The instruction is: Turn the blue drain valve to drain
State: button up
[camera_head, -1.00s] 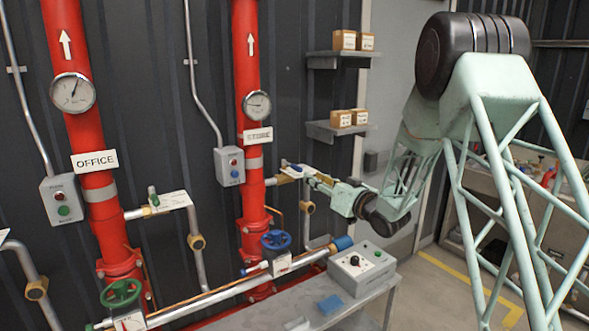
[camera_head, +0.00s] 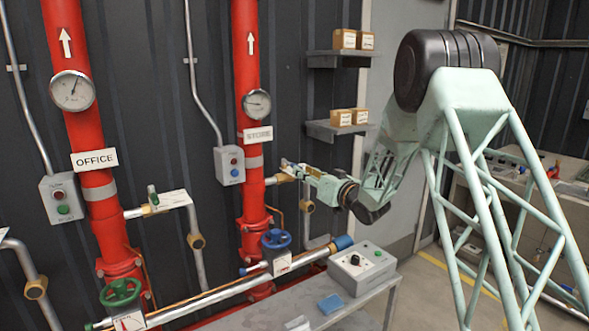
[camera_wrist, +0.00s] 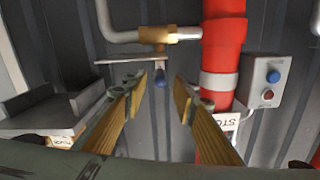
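No contact shows. In the head view my gripper (camera_head: 287,165) is at the brass side outlet of the STORE riser (camera_head: 249,190) and hides most of the valve.
A blue handwheel (camera_head: 276,239) and a grey control box (camera_head: 361,265) are below. A thin pale plate (camera_wrist: 125,62) is beside the handle. A grey switch box (camera_head: 229,165) is left of the riser. Shelves with small boxes (camera_head: 344,39) are up right.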

aim_at(292, 165)
jog(key=shift+x, duration=3.5)
grip_shut()
